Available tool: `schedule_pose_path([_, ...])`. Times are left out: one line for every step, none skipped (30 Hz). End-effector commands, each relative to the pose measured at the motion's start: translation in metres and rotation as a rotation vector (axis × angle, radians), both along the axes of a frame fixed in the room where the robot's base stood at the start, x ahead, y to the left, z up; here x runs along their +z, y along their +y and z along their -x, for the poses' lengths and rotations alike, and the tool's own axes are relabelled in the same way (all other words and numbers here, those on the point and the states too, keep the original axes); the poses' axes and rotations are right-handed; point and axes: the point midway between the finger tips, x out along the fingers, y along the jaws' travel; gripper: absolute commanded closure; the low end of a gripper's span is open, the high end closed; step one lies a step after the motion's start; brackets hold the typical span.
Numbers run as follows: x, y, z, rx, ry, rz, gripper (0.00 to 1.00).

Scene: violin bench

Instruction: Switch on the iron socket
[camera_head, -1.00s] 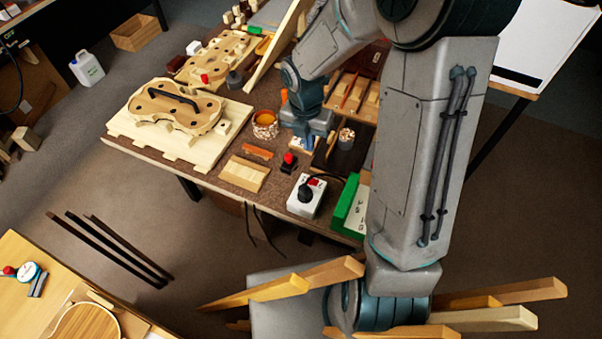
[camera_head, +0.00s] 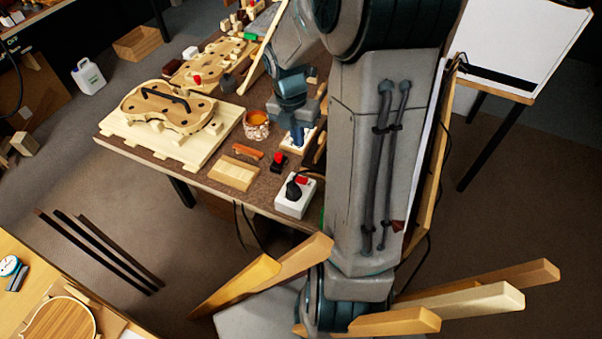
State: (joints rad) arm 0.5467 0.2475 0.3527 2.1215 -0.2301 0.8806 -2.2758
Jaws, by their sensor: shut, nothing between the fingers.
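A white socket box (camera_head: 291,207) sits at the front right edge of the bench top. A black plug (camera_head: 294,188) with a dark cable is in it, and a red switch (camera_head: 302,180) shows beside the plug. I cannot tell the switch's position. My gripper (camera_head: 297,139) points down over the bench behind the socket box, apart from it. Its fingers are shut and hold nothing. A pale, flat piece (camera_head: 288,145) lies under or just behind the fingertips, partly hidden by them.
A small black block with a red top (camera_head: 278,161) stands between gripper and socket box. A round pot (camera_head: 257,125), an orange-brown bar (camera_head: 248,151) and a pale wood block (camera_head: 233,173) lie to the left. A violin body (camera_head: 165,105) lies farther left. My arm hides the bench's right side.

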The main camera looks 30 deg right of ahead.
Motion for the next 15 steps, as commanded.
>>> schedule_pose_path([-0.001,0.001,0.000,0.002,0.000,0.000,1.00])
schedule_pose_path([-0.001,0.001,0.000,0.003,0.000,0.000,1.00])
schedule_pose_path([-0.003,0.001,0.000,0.003,0.001,-0.001,1.00])
schedule_pose_path([-0.005,0.001,0.000,0.003,0.002,0.000,1.00])
schedule_pose_path([-0.008,0.001,0.001,0.003,0.002,-0.001,1.00])
schedule_pose_path([-0.012,0.000,0.001,0.003,0.003,-0.001,1.00])
schedule_pose_path([-0.017,0.000,0.002,0.003,0.003,-0.001,1.00])
schedule_pose_path([-0.022,0.000,0.002,0.003,0.004,-0.001,1.00])
schedule_pose_path([-0.029,0.000,0.003,0.003,0.005,-0.002,1.00])
schedule_pose_path([-0.035,-0.001,0.004,0.003,0.006,-0.002,1.00])
schedule_pose_path([-0.042,-0.001,0.004,0.004,0.006,-0.003,1.00])
schedule_pose_path([-0.050,-0.002,0.005,0.003,0.006,-0.002,1.00])
schedule_pose_path([-0.057,-0.002,0.006,0.003,0.006,-0.002,1.00])
schedule_pose_path([-0.064,-0.003,0.007,0.004,0.007,-0.003,1.00])
schedule_pose_path([-0.073,-0.003,0.008,0.005,0.007,-0.002,1.00])
